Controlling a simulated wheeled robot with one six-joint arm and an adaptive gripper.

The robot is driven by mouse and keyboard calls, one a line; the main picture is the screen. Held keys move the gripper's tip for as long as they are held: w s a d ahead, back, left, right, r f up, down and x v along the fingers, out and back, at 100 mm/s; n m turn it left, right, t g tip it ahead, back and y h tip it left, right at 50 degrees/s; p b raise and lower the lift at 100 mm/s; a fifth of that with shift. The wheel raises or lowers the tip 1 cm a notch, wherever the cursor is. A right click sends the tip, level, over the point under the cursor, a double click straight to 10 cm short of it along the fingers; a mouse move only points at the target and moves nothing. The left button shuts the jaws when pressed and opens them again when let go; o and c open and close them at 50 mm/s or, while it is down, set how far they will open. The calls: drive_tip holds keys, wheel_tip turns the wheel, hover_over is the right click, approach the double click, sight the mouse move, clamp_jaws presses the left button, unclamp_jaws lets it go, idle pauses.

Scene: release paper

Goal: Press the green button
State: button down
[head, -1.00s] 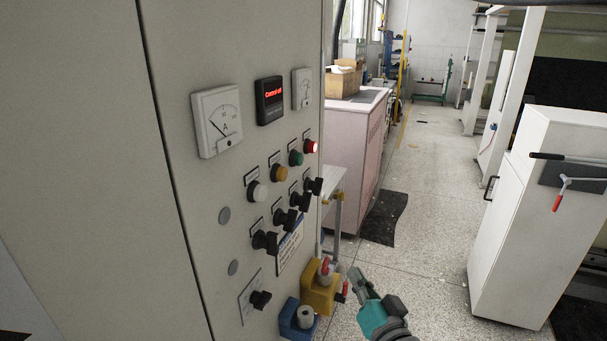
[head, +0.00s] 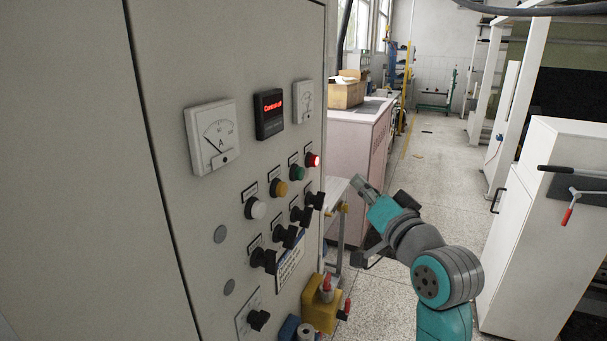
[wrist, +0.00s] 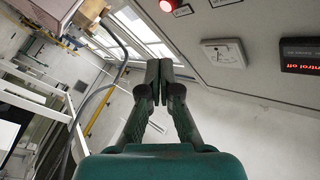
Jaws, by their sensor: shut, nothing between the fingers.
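The green button (head: 297,173) is on the grey control panel, in the top row between the yellow button (head: 279,188) and the lit red button (head: 312,160). My gripper (head: 359,183) is to the right of the panel's edge, apart from the button, in the head view. In the wrist view my gripper (wrist: 158,66) is shut and empty, its fingertips together. The red button (wrist: 168,5) shows at the top of the wrist view; the green button is not in that view.
The panel also carries a white button (head: 256,208), black knobs (head: 263,259), a large meter (head: 211,137) and a red-lit display (head: 269,114). A yellow block (head: 320,306) sits low at the panel. A white cabinet (head: 545,230) stands at the right; the aisle floor is clear.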

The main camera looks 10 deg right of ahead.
drive_tip(key=shift+w, duration=0.1)
drive_tip(key=w+a, duration=0.5)
drive_tip(key=a, duration=0.2)
idle(0.6)
drive_tip(key=shift+w+a, duration=0.1)
drive_tip(key=shift+a, duration=0.1)
idle(1.2)
drive_tip(key=shift+w+a, duration=0.15)
drive_tip(key=shift+a, duration=0.05)
drive_tip(key=shift+w+a, duration=0.3)
drive_tip(key=shift+a, duration=0.1)
idle(0.9)
drive_tip(key=shift+s+d, duration=0.1)
drive_tip(key=shift+d, duration=0.05)
idle(0.3)
drive_tip(key=shift+s+d, duration=0.45)
drive_tip(key=shift+d, duration=0.15)
drive_tip(key=shift+s+d, duration=0.75)
drive_tip(key=shift+d, duration=0.25)
drive_tip(key=shift+s+d, duration=0.7)
drive_tip(key=shift+d, duration=0.3)
